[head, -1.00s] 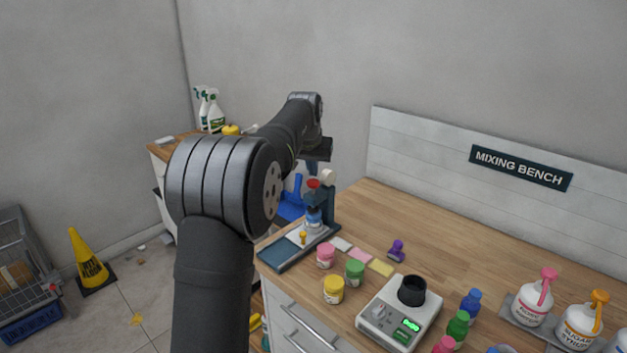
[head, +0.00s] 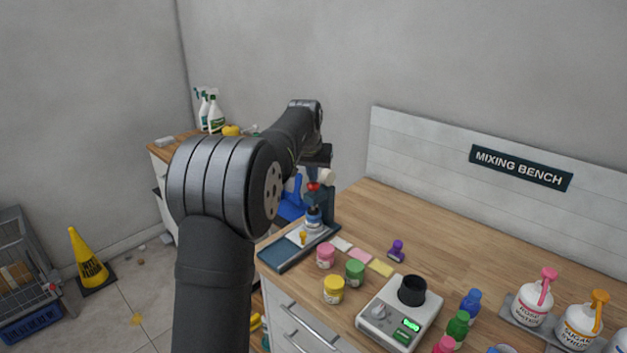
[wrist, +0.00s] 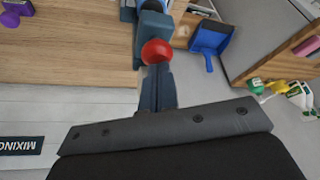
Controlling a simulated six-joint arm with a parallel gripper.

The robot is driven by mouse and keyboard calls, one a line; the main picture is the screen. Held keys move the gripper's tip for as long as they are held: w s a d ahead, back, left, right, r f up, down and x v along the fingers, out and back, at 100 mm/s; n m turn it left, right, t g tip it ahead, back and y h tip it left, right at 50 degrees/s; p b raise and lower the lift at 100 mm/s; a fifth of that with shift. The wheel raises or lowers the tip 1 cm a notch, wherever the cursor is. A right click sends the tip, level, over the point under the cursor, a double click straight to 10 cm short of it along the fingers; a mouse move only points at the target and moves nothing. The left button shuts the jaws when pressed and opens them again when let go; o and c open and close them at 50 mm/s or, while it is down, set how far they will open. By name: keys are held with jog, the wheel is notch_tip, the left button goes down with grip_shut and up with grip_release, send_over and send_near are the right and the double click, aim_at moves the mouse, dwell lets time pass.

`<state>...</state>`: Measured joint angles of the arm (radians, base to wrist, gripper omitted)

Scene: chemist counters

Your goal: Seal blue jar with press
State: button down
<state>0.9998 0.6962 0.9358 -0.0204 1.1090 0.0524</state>
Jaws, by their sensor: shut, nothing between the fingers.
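The press (head: 325,203) stands on the far left corner of the mixing bench, its red knob (head: 313,187) on top. A small white-and-blue jar (head: 313,222) sits upright under the press head, partly hidden. My gripper (wrist: 158,72) is shut and empty, with its fingertips at the red knob (wrist: 157,52) in the wrist view. They look to be touching it, though the exact contact is hard to tell. The press body (wrist: 153,25) shows beyond the knob.
A blue tray (head: 277,256) lies before the press. Pink (head: 325,256), green (head: 355,272) and yellow (head: 333,290) jars stand nearby, with a purple stamp-like object (head: 397,251) and a scale (head: 398,313) to the right.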

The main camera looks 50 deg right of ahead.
jog(key=shift+f, duration=0.25)
jog(key=shift+r, duration=3.65)
